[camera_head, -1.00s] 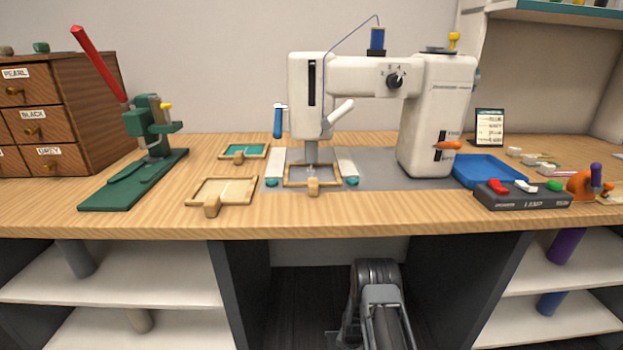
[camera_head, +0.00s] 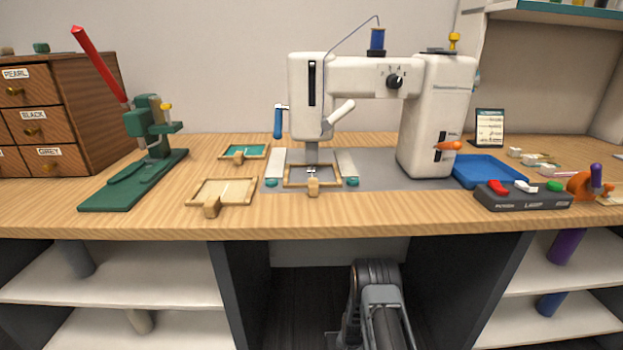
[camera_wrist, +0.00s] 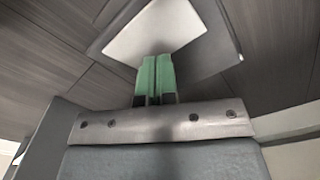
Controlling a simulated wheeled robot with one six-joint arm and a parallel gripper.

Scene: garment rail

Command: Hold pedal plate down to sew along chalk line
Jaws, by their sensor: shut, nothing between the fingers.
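The white sewing machine (camera_head: 385,75) stands on the bench. A small wooden frame (camera_head: 313,187) lies flat under its needle head, between two pale rails. I cannot make out a chalk line in it. In the wrist view, a pale flat pedal plate (camera_wrist: 153,32) lies on a darker base on the floor. My gripper (camera_wrist: 155,60) has green fingers, shut together and empty. Their tips overlap the near edge of the plate in the picture; I cannot tell how hard they touch it or how far it is pressed. The head view hides the plate and my fingers.
A beige-cloth frame (camera_head: 222,192) and a green-cloth frame (camera_head: 243,152) lie left of the machine. A green press (camera_head: 150,135) with a red lever stands further left. A blue tray (camera_head: 488,170) and a switch box (camera_head: 523,195) are right. Shelves flank the open knee space.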

